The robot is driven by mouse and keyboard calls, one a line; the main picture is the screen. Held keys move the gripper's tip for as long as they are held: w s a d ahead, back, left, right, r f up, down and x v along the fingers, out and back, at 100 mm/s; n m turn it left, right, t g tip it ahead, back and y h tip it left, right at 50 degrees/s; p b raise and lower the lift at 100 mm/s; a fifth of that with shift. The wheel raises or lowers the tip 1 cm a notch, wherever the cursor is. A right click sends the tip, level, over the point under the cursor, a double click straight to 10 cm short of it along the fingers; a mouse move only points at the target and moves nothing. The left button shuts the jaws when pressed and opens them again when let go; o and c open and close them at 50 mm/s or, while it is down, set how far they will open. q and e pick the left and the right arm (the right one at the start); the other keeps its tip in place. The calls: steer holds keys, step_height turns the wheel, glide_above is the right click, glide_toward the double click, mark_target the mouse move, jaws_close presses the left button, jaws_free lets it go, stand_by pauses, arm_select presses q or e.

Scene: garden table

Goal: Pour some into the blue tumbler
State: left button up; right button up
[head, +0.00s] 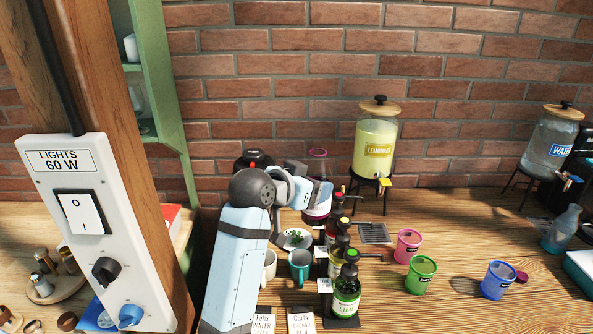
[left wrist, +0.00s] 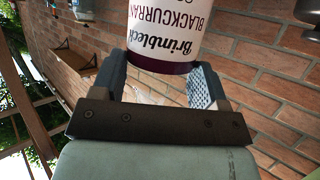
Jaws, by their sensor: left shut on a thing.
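The blue tumbler (head: 498,281) stands upright on the wooden table at the right. My left gripper (head: 318,193) is at the back of the table, left of the lemonade dispenser. It is shut on a blackcurrant bottle (head: 318,158), which looks upright; the gripper hides its middle. In the left wrist view the bottle (left wrist: 166,35) shows a white "Brimbleck Blackcurrant" label and a dark purple band between the fingers (left wrist: 163,82). I cannot tell whether the bottle touches the table. The blue tumbler is well to the right of it. My right gripper is out of view.
A green tumbler (head: 421,275) and a pink tumbler (head: 407,246) stand left of the blue one. Dark syrup bottles, including a lime one (head: 346,294), stand before my gripper. The lemonade dispenser (head: 375,145) and water dispenser (head: 549,145) stand behind. A drip grate (head: 374,233) lies between.

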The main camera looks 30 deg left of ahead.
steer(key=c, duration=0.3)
arm_select(q)
steer(key=shift+m+h, duration=0.6)
steer(key=shift+h, duration=0.1)
steer(key=s+d, duration=0.2)
steer(key=d, duration=0.1)
steer(key=shift+s+d+r, duration=0.1)
steer(key=shift+s+d, duration=0.05)
steer(key=shift+s, duration=0.1)
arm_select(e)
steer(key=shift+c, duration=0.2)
